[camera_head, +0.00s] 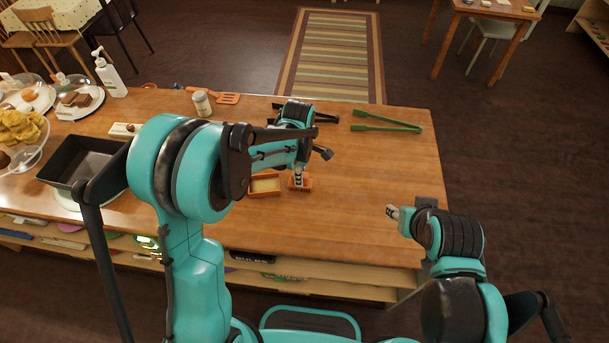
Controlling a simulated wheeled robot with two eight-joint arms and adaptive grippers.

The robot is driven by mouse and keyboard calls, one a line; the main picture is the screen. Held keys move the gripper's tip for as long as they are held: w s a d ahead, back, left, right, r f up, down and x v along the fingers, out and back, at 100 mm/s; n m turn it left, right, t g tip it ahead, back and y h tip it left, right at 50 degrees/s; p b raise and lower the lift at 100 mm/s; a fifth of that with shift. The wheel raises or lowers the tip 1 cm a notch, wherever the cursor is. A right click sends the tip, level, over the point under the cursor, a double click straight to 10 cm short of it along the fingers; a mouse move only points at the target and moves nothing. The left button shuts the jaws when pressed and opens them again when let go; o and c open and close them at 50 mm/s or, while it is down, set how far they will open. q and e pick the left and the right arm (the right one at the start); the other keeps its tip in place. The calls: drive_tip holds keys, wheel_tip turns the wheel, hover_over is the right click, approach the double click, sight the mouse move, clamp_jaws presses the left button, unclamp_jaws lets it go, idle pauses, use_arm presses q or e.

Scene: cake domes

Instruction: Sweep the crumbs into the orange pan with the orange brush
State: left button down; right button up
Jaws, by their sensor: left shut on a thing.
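The orange brush (305,185) stands bristles down on the wooden table, just right of the orange pan (265,193). My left gripper (298,174) is shut on the brush from above; my arm hides part of the grip. The pan lies flat on the table, partly behind my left arm, and its inside looks pale yellow. I cannot make out separate crumbs at this size. My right gripper (392,212) hangs near the table's front right, apart from the brush and pan; its fingers are too small to read.
Green tongs (388,124) lie at the back right and black tongs (322,114) behind my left arm. An orange spatula (228,98) and a white jar (202,103) are at the back. A black tray (84,161) stands left.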

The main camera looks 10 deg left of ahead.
use_arm(q)
drive_tip(key=shift+d, duration=1.05)
drive_tip(key=shift+a, duration=1.2)
drive_tip(key=shift+r+p, duration=0.4)
drive_tip(key=shift+r, duration=0.45)
